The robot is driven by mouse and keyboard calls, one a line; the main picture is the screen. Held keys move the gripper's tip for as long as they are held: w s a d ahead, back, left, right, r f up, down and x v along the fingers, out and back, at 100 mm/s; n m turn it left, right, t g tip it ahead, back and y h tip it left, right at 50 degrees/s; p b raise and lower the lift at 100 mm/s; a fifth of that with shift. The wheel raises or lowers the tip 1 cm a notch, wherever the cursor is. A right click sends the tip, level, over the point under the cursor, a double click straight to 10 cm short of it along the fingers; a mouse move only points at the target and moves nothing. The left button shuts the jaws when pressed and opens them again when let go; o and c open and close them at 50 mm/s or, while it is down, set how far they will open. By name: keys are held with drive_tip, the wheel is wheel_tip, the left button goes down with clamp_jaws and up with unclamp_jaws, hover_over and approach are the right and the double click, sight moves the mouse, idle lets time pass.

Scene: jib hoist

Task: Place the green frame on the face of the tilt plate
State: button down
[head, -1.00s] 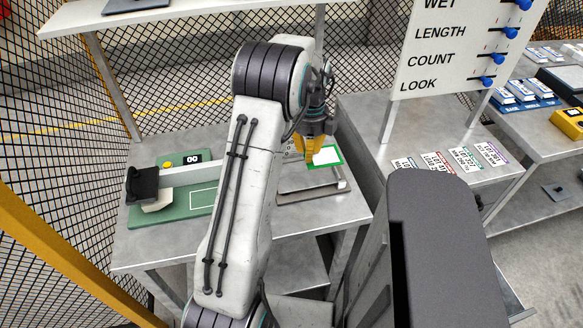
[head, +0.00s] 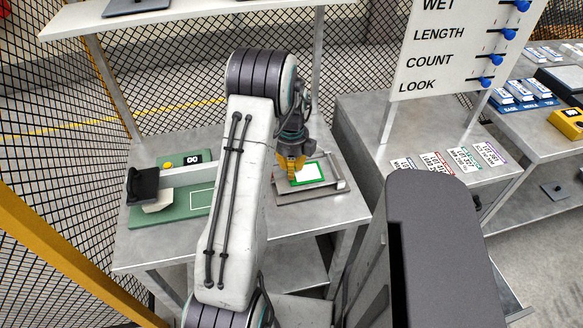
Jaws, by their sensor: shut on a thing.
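The green frame (head: 310,182) shows in the head view as a green border around a white middle. My gripper (head: 291,168), with yellow fingers, is shut on the frame at its left side. The tilt plate (head: 335,187) is a grey metal plate with a raised edge, on the bench right of my arm. The frame is over the plate's face, lying roughly along it. I cannot tell whether it touches the plate. My arm and gripper hide the plate's left part.
A green board (head: 166,213) with a black block (head: 144,186), a yellow button and a small display lies on the bench left of my arm. A sign panel (head: 445,52) with blue sliders stands at the right, above several labelled cards. Wire mesh closes off the back.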

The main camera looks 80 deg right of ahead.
drive_tip(key=shift+f, duration=0.2)
drive_tip(key=c, duration=1.2)
unclamp_jaws()
drive_tip(key=shift+r, duration=0.1)
drive_tip(key=shift+c, duration=0.2)
wheel_tip(320, 180, up, 12)
drive_tip(key=shift+r, duration=0.15)
